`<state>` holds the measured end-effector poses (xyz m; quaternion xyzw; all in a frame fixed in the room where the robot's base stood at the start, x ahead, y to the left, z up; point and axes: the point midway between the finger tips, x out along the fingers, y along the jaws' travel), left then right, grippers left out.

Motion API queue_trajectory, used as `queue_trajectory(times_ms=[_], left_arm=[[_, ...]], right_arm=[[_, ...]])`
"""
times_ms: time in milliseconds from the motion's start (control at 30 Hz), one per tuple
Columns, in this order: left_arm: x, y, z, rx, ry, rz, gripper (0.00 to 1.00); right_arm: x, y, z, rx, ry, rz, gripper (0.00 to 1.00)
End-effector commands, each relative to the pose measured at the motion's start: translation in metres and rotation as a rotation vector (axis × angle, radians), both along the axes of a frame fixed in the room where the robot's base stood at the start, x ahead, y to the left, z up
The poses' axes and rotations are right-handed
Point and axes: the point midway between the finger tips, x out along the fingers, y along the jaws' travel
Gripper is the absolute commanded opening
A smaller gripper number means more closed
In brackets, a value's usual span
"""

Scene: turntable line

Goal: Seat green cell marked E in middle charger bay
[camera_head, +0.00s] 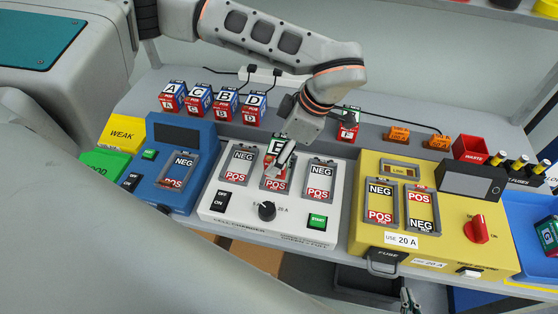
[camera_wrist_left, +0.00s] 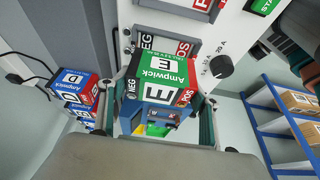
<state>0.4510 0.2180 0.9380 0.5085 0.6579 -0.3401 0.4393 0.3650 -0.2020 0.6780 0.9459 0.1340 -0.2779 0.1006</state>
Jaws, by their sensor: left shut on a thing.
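The green cell marked E (camera_wrist_left: 165,72) is held between the fingers of my left gripper (camera_wrist_left: 163,122) in the left wrist view. In the head view the cell (camera_head: 279,146) is partly hidden by my left gripper (camera_head: 284,160). It is over the middle bay (camera_head: 275,184) of the white charger, whose POS label shows below it. In the wrist view the NEG and POS ends of cell and bay (camera_wrist_left: 166,42) face the same ways. I cannot tell whether the cell touches the bay. My right gripper (camera_head: 408,302) shows only as small fingertips at the bottom edge.
The charger (camera_head: 225,201) has empty bays left (camera_head: 239,164) and right (camera_head: 320,180), a knob (camera_head: 267,210) and a START button (camera_head: 317,221). A blue tester (camera_head: 150,192) and a yellow unit (camera_head: 370,165) flank it. Several cells (camera_head: 198,99) stand behind, with another red-sided cell (camera_head: 348,124) to the right.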

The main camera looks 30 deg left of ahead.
Motion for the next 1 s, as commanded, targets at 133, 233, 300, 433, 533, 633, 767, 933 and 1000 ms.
queue_trajectory(times_ms=[133, 233, 300, 433, 533, 633, 767, 933, 1000], left_arm=[[0.000, 0.000, -0.007, 0.000, -0.001, 0.000, 0.23], [-0.001, 0.000, -0.018, 0.000, 0.002, 0.001, 0.23], [-0.001, 0.000, -0.028, 0.000, 0.001, -0.001, 0.23], [0.000, -0.001, -0.040, -0.001, -0.001, 0.000, 0.23], [0.001, -0.001, -0.040, 0.000, -0.003, 0.000, 0.23], [0.000, 0.000, -0.040, 0.000, -0.002, 0.000, 0.23], [0.000, 0.000, -0.042, -0.001, -0.002, -0.001, 0.23], [0.000, 0.000, -0.042, 0.000, -0.001, 0.000, 0.79], [0.000, 0.000, -0.042, 0.000, -0.001, 0.000, 0.79]], right_arm=[[0.000, 0.000, 0.001, 0.000, 0.000, 0.000, 0.00], [0.000, 0.000, 0.001, 0.000, 0.000, 0.000, 0.00], [0.000, 0.000, 0.001, 0.000, 0.001, 0.000, 0.00], [-0.001, 0.000, 0.000, 0.000, 0.003, 0.000, 0.00], [-0.002, 0.000, -0.001, -0.001, 0.005, 0.000, 0.00], [-0.002, 0.000, -0.002, -0.002, 0.007, 0.000, 0.00], [-0.002, 0.000, -0.004, -0.001, 0.008, 0.001, 0.00], [-0.002, 0.000, -0.004, -0.001, 0.008, 0.001, 0.00], [-0.002, 0.000, -0.004, -0.002, 0.008, 0.001, 0.00]])
